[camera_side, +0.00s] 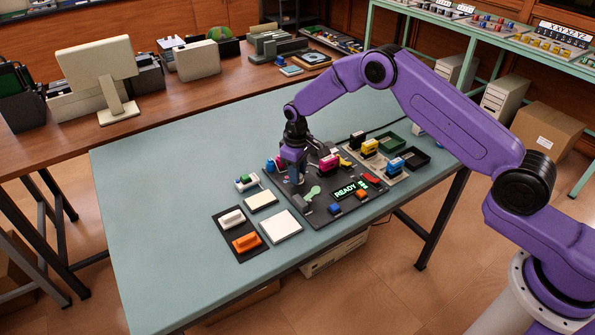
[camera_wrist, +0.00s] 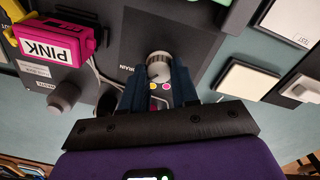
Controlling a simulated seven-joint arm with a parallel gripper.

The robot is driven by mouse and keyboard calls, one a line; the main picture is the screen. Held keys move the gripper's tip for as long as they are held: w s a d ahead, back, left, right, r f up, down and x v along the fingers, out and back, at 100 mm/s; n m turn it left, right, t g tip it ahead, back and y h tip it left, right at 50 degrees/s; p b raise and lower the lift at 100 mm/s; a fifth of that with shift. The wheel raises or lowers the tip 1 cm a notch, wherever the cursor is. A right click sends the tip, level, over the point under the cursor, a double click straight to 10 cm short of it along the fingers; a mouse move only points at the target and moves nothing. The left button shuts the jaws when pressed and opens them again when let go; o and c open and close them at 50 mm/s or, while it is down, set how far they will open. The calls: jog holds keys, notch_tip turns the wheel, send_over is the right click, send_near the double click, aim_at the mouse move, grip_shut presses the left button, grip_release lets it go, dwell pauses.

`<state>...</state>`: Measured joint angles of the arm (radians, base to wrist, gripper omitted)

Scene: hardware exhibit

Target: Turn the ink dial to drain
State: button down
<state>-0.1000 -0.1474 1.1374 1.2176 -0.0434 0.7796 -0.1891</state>
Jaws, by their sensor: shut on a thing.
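The ink dial (camera_wrist: 159,68) is a round grey knob on the dark panel in the wrist view. The word DRAIN (camera_wrist: 126,69) is printed left of it, and pink and yellow dots lie just below it. My gripper (camera_wrist: 159,80) has its two dark fingers on either side of the knob, shut on it. In the side view my gripper (camera_side: 295,178) points down at the left part of the dark panel (camera_side: 320,214) and hides the dial. The knob's exact pointer setting is hard to read.
A pink block marked PINK (camera_wrist: 54,42) and another grey knob (camera_wrist: 64,96) sit left in the wrist view. A READY display (camera_side: 346,190) is lit green. White and orange blocks (camera_side: 246,242) lie on a dark tray at left. The table's left side is clear.

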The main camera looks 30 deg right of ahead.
jog(key=m, duration=0.4)
jog(key=shift+m, duration=0.3)
dwell(0.3)
jog(key=c, duration=0.8)
grip_release()
jog(key=shift+c, duration=0.2)
notch_tip(320, 180, up, 18)
jog(key=shift+a+f, duration=0.25)
